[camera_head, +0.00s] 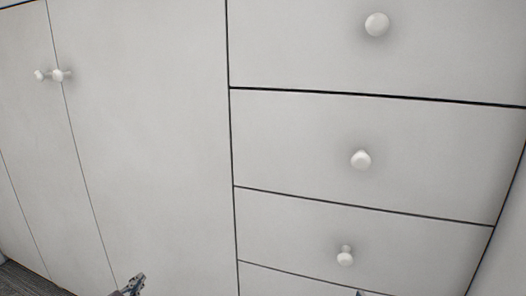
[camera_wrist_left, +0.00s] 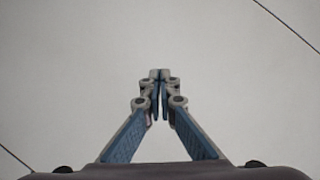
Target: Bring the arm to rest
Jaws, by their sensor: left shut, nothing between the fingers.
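My left gripper (camera_head: 134,284) shows only as a small grey tip at the bottom edge of the head view, in front of the cabinet door. In the left wrist view its two blue and grey fingers (camera_wrist_left: 159,74) meet at the tips, shut with nothing between them. The plain pale cabinet front fills the view beyond the fingers; I cannot tell the distance to it. A tiny dark tip shows at the bottom edge, right of middle, in the head view; I cannot tell what it is. My right gripper is not clearly in view.
A white cabinet has doors (camera_head: 150,130) at the left with two round knobs (camera_head: 58,75). A column of closed drawers (camera_head: 290,130) stands at the right, with white knobs (camera_head: 361,159).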

